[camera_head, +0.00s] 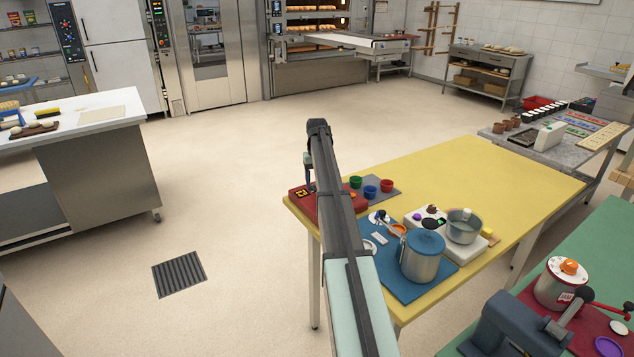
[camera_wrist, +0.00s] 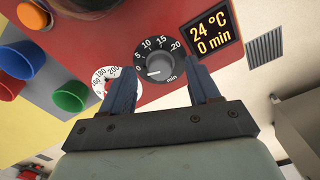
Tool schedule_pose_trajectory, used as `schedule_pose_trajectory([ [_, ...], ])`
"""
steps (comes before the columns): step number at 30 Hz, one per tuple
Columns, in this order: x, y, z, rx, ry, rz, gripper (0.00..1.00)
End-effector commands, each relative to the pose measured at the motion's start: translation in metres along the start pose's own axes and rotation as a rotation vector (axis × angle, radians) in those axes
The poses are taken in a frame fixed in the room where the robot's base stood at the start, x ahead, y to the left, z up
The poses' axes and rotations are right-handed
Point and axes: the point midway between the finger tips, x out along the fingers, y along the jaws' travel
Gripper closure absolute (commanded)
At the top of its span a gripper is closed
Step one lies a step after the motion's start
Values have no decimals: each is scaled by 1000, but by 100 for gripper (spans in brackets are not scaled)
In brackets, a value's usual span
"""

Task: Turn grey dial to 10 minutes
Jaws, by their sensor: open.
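The dark grey minutes dial (camera_wrist: 158,66) sits on the red panel (camera_wrist: 120,32) in the wrist view. Its scale shows 5, 10, 15 and 20 with "min". A light mark on the knob is at its lower left, near the low end. The display (camera_wrist: 214,34) reads 24 °C and 0 min. My gripper (camera_wrist: 161,72) is open, with one finger on each side of the dial's lower part in the picture. Contact cannot be told. In the head view the red unit (camera_head: 297,201) is at the yellow table's left end, and my arm hides part of it.
A white temperature dial (camera_wrist: 113,83) is close to my left finger. An orange button (camera_wrist: 32,15) and blue, green and red cups (camera_wrist: 22,88) lie further left. On the yellow table (camera_head: 480,190), a blue-lidded pot (camera_head: 421,256) stands right of my arm.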

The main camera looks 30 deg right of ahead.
Motion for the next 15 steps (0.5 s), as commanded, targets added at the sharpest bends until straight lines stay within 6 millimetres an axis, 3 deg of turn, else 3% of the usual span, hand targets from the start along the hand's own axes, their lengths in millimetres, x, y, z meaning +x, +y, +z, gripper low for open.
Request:
schedule_pose_trajectory([
  [13, 9, 0, 0, 0, 0, 0, 39],
  [15, 9, 0, 0, 0, 0, 0, 44],
])
